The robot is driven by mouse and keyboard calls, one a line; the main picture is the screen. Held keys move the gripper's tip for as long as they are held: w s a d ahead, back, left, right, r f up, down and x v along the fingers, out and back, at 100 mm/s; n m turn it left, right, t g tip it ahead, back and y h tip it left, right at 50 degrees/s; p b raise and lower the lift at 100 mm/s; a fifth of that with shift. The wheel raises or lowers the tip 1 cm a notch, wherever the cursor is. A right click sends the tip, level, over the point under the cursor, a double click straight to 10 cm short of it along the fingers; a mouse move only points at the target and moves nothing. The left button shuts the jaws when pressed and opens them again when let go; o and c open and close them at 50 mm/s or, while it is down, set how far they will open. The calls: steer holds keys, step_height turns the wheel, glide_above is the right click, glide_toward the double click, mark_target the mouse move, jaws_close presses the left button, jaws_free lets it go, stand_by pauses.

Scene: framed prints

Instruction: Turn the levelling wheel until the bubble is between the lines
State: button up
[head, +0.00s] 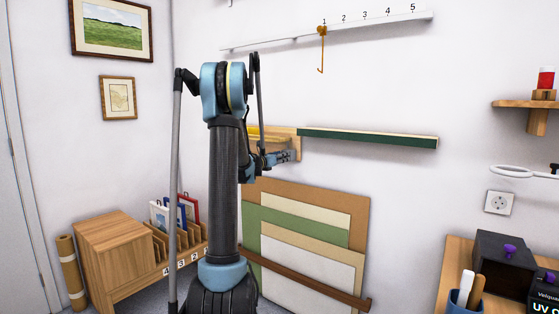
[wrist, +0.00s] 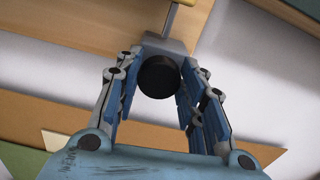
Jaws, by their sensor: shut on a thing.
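The levelling wheel is the dark round knob (wrist: 158,77) on a grey block under a wooden board (wrist: 100,22) in the wrist view. My gripper (wrist: 161,80) has a finger on each side of the knob and is shut on it. In the head view my gripper (head: 280,158) is at the wooden bracket (head: 296,145), partly hidden behind my arm.
A green-fronted ledge (head: 370,140) runs right from the bracket. Large boards (head: 310,235) lean on the wall below. A numbered rail (head: 370,25) with an orange hook (head: 321,45) is above. A wooden cabinet (head: 115,255) stands left, a desk (head: 455,255) right.

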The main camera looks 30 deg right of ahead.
steer(key=shift+w+m, duration=0.1)
steer(key=shift+m, duration=0.7)
steer(key=o, duration=1)
steer(key=shift+o, duration=0.2)
steer(key=v, duration=1.2)
steer(key=shift+f, duration=0.1)
